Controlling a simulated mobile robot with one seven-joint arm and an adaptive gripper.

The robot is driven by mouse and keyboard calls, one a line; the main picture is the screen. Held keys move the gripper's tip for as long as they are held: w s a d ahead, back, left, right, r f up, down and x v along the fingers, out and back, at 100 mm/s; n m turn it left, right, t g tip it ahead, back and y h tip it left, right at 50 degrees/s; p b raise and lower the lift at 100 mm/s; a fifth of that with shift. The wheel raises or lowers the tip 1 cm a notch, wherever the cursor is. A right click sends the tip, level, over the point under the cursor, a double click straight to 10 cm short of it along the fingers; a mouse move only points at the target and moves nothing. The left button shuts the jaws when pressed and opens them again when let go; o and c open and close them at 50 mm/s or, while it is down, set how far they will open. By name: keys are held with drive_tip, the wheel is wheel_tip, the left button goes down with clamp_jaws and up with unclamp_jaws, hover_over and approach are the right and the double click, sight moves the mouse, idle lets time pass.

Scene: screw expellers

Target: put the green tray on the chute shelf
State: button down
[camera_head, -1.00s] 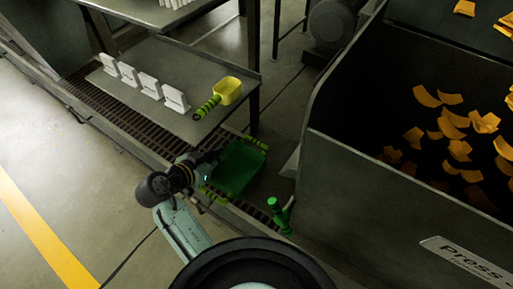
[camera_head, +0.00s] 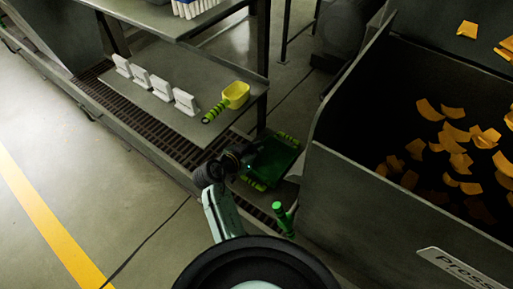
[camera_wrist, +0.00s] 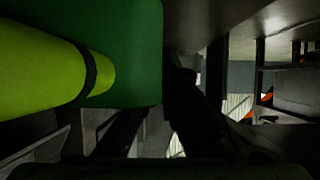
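The green tray (camera_head: 277,160), with yellow-green banded grips at its ends, is beside the big dark bin in the head view. My gripper (camera_head: 253,153) is at the tray's left edge and appears shut on it. In the wrist view the tray (camera_wrist: 138,45) fills the upper left, with one banded grip (camera_wrist: 45,72) close to the camera; the fingers are dark and the contact is hard to see. A small pale grey surface (camera_head: 297,171), possibly the chute shelf, shows between the tray and the bin wall, partly covered by the tray.
The bin (camera_head: 345,195) with orange pieces stands at the right. A green upright handle (camera_head: 284,217) rises in front of the tray. A grey shelf (camera_head: 165,108) at the left holds several white blocks and a yellow scoop (camera_head: 236,95). A floor grate (camera_head: 150,130) runs below.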

drive_tip(key=shift+f, duration=0.1)
drive_tip(key=c, duration=1.8)
unclamp_jaws()
drive_tip(key=shift+r, duration=0.35)
drive_tip(key=b+v, duration=0.1)
drive_tip(key=v, duration=1.1)
drive_tip(key=shift+f+b, duration=0.15)
drive_tip(key=shift+b, duration=0.2)
